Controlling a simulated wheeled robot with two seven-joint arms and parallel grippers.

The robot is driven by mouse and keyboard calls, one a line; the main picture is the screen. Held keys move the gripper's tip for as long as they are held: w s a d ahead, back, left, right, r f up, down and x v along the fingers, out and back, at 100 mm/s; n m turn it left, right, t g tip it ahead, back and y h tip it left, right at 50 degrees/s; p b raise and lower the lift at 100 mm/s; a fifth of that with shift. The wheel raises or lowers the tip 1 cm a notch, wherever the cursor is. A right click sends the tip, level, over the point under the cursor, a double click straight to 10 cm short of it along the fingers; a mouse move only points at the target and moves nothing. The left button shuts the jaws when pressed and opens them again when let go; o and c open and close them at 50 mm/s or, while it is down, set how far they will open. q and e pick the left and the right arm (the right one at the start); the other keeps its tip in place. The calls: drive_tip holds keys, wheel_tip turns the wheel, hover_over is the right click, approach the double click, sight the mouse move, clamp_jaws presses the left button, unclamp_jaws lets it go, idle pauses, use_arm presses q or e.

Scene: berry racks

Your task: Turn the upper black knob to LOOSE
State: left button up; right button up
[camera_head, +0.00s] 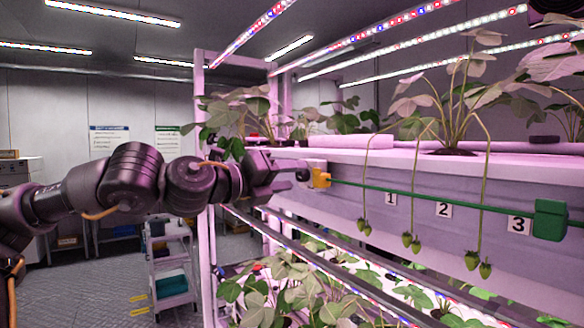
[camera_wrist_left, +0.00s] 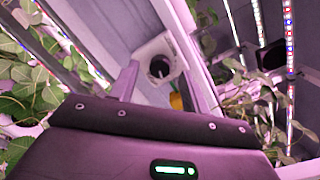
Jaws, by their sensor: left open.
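In the left wrist view a black knob (camera_wrist_left: 160,67) sits on a pale mount (camera_wrist_left: 150,50) on the rack. It shows in the gap between the two fingers of my left gripper (camera_wrist_left: 158,60). The knob's marking cannot be read. My right gripper is not in view.
A green rod (camera_head: 430,195) runs from the yellow-orange block to a green box (camera_head: 550,220) along the pale planter (camera_head: 420,165). A rack post (camera_head: 207,230) and leaves (camera_head: 245,105) are close to my arm. A cart (camera_head: 170,268) stands behind.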

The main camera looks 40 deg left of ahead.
use_arm(q)
drive_tip(key=shift+w+d, duration=0.15)
drive_tip(key=shift+w, duration=0.55)
drive_tip(key=c, duration=1)
